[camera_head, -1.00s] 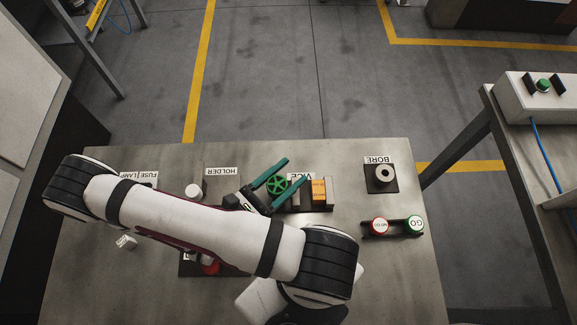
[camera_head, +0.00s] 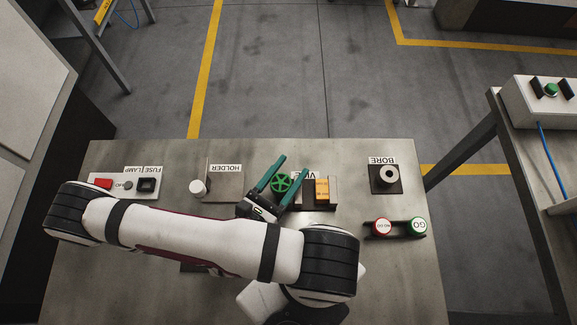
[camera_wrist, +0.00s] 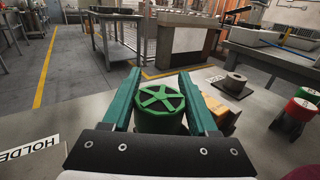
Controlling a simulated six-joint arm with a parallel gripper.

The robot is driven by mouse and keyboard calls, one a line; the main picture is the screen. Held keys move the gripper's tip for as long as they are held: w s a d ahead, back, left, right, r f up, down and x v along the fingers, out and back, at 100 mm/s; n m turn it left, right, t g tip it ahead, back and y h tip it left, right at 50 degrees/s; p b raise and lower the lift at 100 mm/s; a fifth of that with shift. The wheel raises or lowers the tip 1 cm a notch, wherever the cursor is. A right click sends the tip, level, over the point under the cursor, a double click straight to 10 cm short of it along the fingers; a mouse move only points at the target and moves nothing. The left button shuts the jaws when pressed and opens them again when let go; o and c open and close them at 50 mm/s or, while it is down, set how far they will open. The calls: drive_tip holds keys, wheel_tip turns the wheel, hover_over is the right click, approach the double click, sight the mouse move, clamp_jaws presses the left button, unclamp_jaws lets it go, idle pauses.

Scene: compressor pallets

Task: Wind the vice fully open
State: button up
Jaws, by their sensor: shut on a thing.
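The vice's green spoked handwheel (camera_head: 281,183) sits at the left end of the vice (camera_head: 332,192) on the bench. An orange-yellow block (camera_head: 322,189) stands at the vice's jaws. My gripper (camera_head: 296,163) has its two long teal fingers on either side of the handwheel and is shut on it. In the wrist view the handwheel (camera_wrist: 160,103) shows between the fingers (camera_wrist: 160,75), spoked face up. The right finger hides part of the vice and its label, so the jaw gap cannot be told.
A bored cylinder (camera_head: 388,174) on a black plate stands to the right. Red and green GO gauges (camera_head: 399,227) lie in front of it. A holder plate (camera_head: 222,185) with a white knob (camera_head: 198,188) and a fuse/lamp panel (camera_head: 125,186) are left. My arm covers the front middle.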

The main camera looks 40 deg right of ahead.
sight(275, 192)
drive_tip(key=o, duration=1.4)
drive_tip(key=shift+c, duration=0.2)
drive_tip(key=a, duration=0.2)
drive_tip(key=s+a, duration=0.1)
drive_tip(key=a, duration=0.4)
drive_tip(key=shift+s+a, duration=0.2)
drive_tip(key=shift+s, duration=0.05)
